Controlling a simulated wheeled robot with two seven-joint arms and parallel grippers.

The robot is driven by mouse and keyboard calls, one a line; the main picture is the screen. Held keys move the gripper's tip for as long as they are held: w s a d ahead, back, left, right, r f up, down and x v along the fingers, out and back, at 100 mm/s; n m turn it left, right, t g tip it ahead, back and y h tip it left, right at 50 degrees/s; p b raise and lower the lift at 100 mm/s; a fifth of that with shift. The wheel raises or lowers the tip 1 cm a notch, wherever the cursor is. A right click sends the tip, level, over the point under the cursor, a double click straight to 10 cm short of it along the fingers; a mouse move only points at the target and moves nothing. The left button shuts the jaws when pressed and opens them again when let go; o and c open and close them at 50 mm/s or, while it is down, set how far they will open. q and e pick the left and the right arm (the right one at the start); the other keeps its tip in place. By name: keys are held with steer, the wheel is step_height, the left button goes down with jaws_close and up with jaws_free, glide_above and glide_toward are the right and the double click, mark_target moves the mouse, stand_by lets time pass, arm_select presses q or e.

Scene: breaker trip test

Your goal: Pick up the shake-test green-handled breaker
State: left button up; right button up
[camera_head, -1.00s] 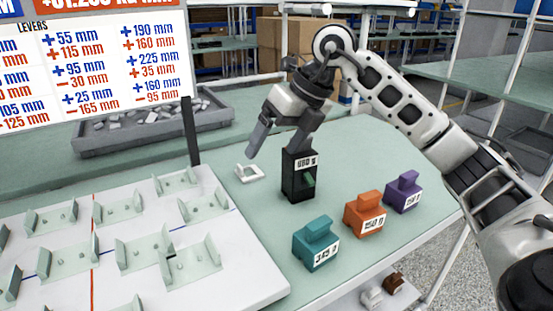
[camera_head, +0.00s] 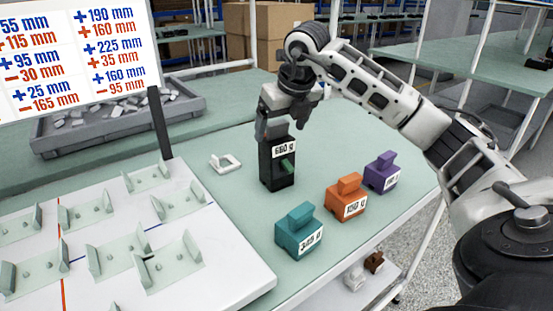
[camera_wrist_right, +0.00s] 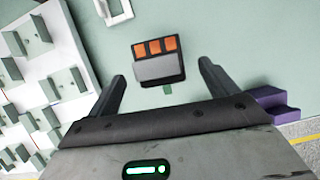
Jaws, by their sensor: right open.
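My left gripper is not in view.
Teal (camera_head: 298,232), orange (camera_head: 345,198) and purple (camera_head: 381,173) weight-labelled blocks stand to the right and front. A white board with brackets (camera_head: 215,275) fills the left. A white square ring (camera_head: 225,163) lies left of the breaker. A grey tray (camera_head: 50,143) is behind.

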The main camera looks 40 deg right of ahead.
mark_target(277, 137)
steer(key=x, duration=0.4)
steer(key=shift+w+f, duration=0.2)
steer(key=shift+f, duration=0.15)
jaws_close()
steer(key=shift+r, duration=0.1)
